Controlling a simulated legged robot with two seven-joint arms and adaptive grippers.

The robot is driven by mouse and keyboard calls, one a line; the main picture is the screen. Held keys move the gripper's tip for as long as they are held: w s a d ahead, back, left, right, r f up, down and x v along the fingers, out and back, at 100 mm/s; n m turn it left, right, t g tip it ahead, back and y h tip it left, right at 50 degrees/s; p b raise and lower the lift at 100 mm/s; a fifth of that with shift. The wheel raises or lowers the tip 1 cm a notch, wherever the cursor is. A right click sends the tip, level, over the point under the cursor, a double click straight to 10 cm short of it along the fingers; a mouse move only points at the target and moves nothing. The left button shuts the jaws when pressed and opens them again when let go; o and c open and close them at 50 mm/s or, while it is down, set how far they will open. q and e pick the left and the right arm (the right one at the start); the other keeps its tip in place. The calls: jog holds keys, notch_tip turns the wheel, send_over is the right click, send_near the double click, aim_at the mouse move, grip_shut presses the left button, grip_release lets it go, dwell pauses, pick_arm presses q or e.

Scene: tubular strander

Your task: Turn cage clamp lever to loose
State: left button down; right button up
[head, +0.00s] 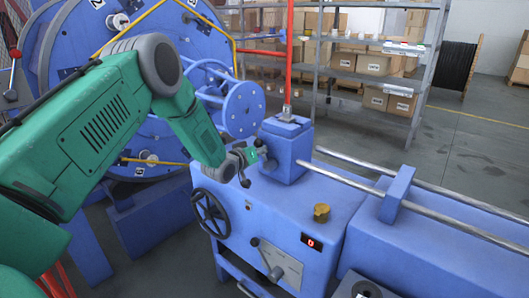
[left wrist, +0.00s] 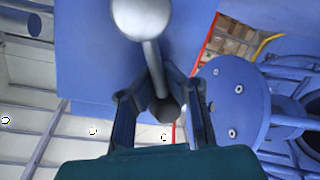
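The blue clamp block (head: 285,150) stands on the blue machine housing. A small lever with a grey rounded hub (left wrist: 142,18), a thin rod and a dark knob (left wrist: 165,108) sits at the block's left side. In the head view its dark knob (head: 245,182) hangs just below my left gripper (head: 248,158). In the left wrist view my left gripper (left wrist: 158,85) has its two fingers apart, one on each side of the rod and knob. A gap shows beside the knob; contact is not clear. My right gripper is not in view.
A black handwheel (head: 211,213), a panel lever (head: 265,258) and a brass knob (head: 321,213) are on the housing. Steel rods (head: 350,160) run right. A large blue reel frame (head: 70,50) stands left, with shelves of boxes (head: 365,62) behind.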

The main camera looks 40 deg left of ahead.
pick_arm(q)
jog(key=shift+w+a+r, duration=0.2)
jog(key=shift+a+r, duration=0.15)
jog(key=shift+r, duration=0.1)
jog(key=c, duration=1.6)
grip_release()
jog(key=shift+a, duration=0.1)
jog(key=shift+s+f, duration=0.1)
jog(key=shift+s, duration=0.1)
jog(key=shift+f, duration=0.25)
jog(key=shift+d, duration=0.2)
jog(key=shift+s+r, duration=0.1)
jog(key=shift+s, duration=0.1)
jog(key=v, duration=1.1)
jog(key=shift+s, duration=0.2)
jog(key=shift+f, duration=0.25)
